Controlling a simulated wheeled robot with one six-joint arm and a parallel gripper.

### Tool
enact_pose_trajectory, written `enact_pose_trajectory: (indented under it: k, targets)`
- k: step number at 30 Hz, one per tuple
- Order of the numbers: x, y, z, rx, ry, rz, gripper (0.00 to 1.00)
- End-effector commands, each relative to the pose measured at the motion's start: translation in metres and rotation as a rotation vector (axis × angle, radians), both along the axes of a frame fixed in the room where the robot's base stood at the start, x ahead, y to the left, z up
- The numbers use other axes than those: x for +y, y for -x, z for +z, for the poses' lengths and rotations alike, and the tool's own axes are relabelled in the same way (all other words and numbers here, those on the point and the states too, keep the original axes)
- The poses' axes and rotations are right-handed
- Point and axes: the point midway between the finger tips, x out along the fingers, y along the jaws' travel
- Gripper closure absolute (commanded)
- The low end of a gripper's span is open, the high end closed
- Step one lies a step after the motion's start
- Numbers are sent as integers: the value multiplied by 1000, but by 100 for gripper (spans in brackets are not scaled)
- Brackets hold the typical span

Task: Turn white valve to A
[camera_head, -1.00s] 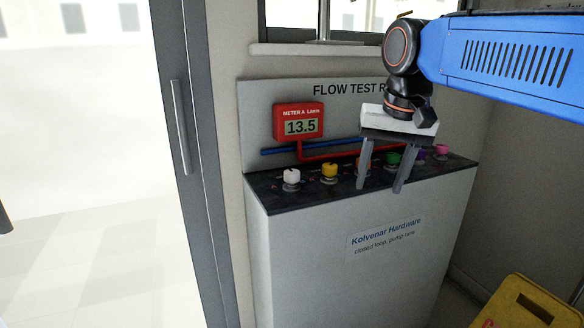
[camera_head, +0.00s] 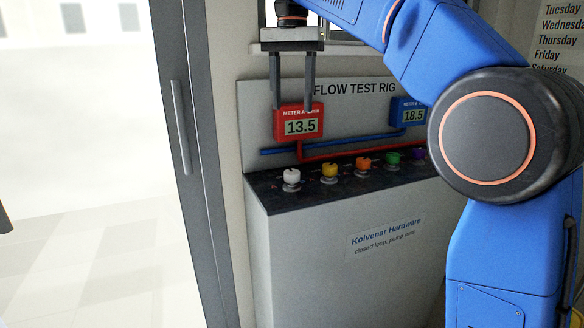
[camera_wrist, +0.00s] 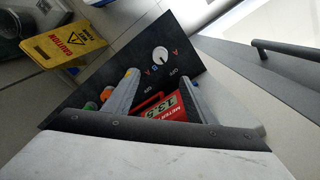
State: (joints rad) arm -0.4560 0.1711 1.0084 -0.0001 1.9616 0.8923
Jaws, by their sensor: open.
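The white valve (camera_head: 291,177) is the leftmost knob on the black top of the flow test rig (camera_head: 340,240). In the wrist view the white valve (camera_wrist: 160,54) shows beyond my fingertips, with an A to one side, a B on the other and OFF nearby. A mark on the knob is too small to read surely. My gripper (camera_head: 293,110) is open and empty, pointing down, above the white valve and apart from it. It also shows in the wrist view (camera_wrist: 160,85). The red meter A (camera_head: 299,122) reads 13.5, partly behind my fingers.
Yellow (camera_head: 329,171), orange (camera_head: 363,166), green (camera_head: 392,160) and purple (camera_head: 418,154) valves stand in a row to the right. A blue meter (camera_head: 408,113) reads 18.5. Red and blue pipes run behind the valves. A yellow caution sign (camera_wrist: 64,47) shows in the wrist view.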

Motion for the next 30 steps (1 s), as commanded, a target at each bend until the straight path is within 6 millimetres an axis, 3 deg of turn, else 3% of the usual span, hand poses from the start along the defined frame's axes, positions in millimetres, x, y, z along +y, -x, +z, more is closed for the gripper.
enact_pose_trajectory:
  k: [8, 30]
  targets:
    - [1, 0, -23, 3, 1, -1, 49]
    - [0, 0, -149, 2, 1, -1, 49]
